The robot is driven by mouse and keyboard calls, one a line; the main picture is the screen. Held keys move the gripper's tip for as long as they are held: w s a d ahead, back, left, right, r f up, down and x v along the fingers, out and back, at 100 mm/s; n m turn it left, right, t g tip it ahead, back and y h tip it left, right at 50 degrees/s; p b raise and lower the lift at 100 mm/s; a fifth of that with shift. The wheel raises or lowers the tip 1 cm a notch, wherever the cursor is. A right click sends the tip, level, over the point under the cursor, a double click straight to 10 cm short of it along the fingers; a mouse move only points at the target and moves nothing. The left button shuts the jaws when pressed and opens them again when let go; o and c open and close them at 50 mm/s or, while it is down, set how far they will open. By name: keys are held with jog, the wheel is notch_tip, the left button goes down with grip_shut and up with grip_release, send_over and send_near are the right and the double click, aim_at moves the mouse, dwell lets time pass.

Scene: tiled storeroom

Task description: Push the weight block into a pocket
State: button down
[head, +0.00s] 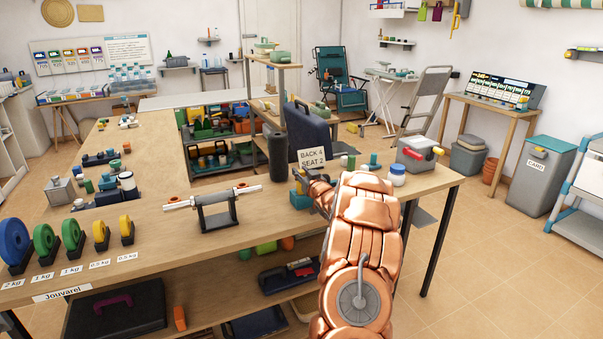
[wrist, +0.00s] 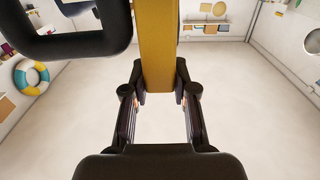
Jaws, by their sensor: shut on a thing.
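My gripper (wrist: 160,98) is shut on a mustard-yellow block (wrist: 158,45), which runs up between its two black fingers in the wrist view. I take this to be the weight block, but its marking does not show. In the head view my copper arm reaches over the right part of the workbench, and its end (head: 318,192) is beside a small teal-blue item (head: 300,199). The fingers are mostly hidden there. A dark navy padded piece (head: 310,132) stands upright just behind, with a card reading "BACK 4 SEAT 2" (head: 311,158). No pocket opening can be made out.
A black rounded frame (wrist: 68,40) crosses the wrist view's upper left.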

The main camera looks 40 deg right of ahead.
jog(key=shift+f+b, duration=0.35)
jog(key=shift+f, duration=0.55)
jog(key=c, duration=0.8)
grip_release()
jog(key=shift+c, duration=0.2)
jog(key=shift+f, duration=0.1)
jog(key=shift+f, duration=0.1)
